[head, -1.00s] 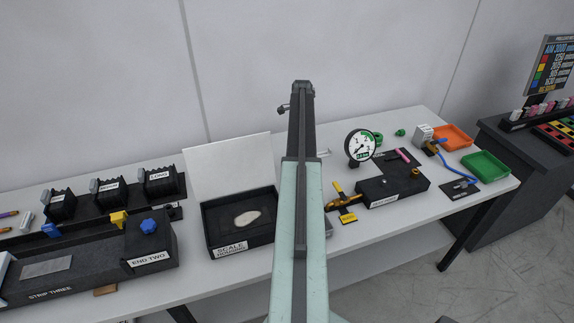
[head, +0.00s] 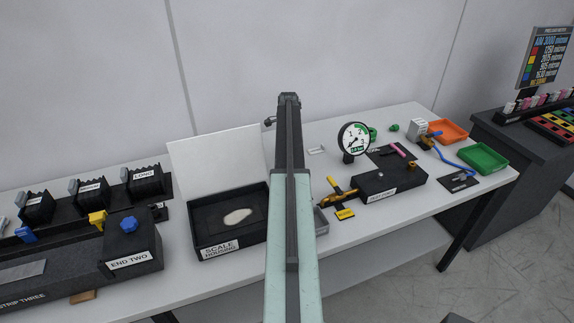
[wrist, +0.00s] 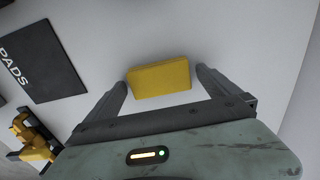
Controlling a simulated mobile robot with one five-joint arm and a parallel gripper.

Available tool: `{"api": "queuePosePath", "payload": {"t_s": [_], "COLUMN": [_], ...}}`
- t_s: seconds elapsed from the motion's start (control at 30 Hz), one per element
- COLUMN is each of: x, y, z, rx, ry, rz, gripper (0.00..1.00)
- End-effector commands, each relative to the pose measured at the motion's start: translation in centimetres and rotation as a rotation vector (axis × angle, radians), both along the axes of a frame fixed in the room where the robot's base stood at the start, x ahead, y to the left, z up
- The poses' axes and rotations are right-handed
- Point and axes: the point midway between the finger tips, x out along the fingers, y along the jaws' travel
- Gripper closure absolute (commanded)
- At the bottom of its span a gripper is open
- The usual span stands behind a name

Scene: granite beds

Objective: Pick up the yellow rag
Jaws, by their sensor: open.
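The yellow rag (wrist: 160,78) shows in the wrist view as a folded, block-like yellow piece on a pale surface. My gripper (wrist: 162,80) is open, with one dark finger on each side of the rag in that picture. The rag's near edge lies between the finger ends, and a strip of pale surface shows between it and my palm. I cannot tell the height of the fingers above the surface. In the head view I do not see the rag, and my arm covers the middle of the table.
In the wrist view, a dark mat marked PADS (wrist: 38,62) and a yellow-and-black item (wrist: 32,140) lie to the left. In the head view, the scale housing box (head: 203,243), a dial gauge (head: 353,139) and a yellow-handled tool (head: 341,193) stand near my arm.

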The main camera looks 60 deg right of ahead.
Motion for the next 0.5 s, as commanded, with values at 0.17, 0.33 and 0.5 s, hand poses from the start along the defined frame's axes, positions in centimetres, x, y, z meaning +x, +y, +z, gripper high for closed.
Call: {"api": "queuePosePath", "payload": {"t_s": [0.17,0.33,0.5], "x": [0.04,0.07,0.08], "y": [0.02,0.04,0.06], "z": [0.22,0.22,0.22], "rx": [0.000,0.000,0.000], "ry": [0.000,0.000,0.000], "rz": [0.001,0.001,0.001], "gripper": [0.06,0.53,0.57]}}
